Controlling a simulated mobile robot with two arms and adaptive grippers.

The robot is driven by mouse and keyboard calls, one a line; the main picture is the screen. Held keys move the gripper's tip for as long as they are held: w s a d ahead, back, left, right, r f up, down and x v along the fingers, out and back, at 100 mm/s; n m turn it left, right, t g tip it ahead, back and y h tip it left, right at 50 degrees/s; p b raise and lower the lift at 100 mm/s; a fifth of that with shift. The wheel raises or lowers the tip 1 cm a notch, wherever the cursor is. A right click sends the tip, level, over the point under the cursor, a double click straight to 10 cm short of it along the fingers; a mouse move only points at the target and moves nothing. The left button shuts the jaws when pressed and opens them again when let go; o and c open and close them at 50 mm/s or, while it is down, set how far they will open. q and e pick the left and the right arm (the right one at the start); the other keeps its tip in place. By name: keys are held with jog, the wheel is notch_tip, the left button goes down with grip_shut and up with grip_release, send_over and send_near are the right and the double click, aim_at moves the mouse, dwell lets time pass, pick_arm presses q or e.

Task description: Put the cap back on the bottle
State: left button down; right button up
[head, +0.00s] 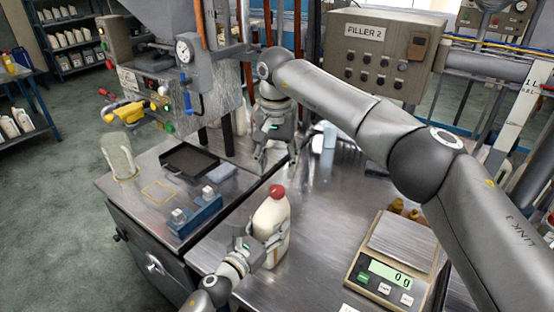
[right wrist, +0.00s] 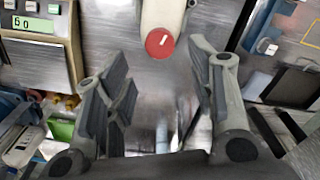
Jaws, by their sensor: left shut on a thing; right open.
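The white bottle (head: 268,220) stands upright near the left edge of the steel table. The red cap (head: 277,191) sits on top of its mouth; whether it is tight I cannot tell. My left gripper (head: 266,242) is shut around the bottle's lower body. My right gripper (head: 277,161) is open and empty, fingers pointing down, above and behind the bottle in the head view. In the right wrist view, the red cap (right wrist: 160,43) and part of the bottle (right wrist: 163,13) show just beyond the open fingers of the right gripper (right wrist: 160,68), apart from them.
A scale (head: 391,262) reading 0 g stands at the right of the table. A blue holder (head: 195,217) and a dark tray (head: 189,160) lie on the left bench beside a clear jug (head: 119,157). The filler machine (head: 165,80) is behind. Open steel surface lies between bottle and scale.

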aim_at(277, 189)
notch_tip(277, 189, down, 7)
jog(key=shift+f, duration=0.15)
dwell(0.4)
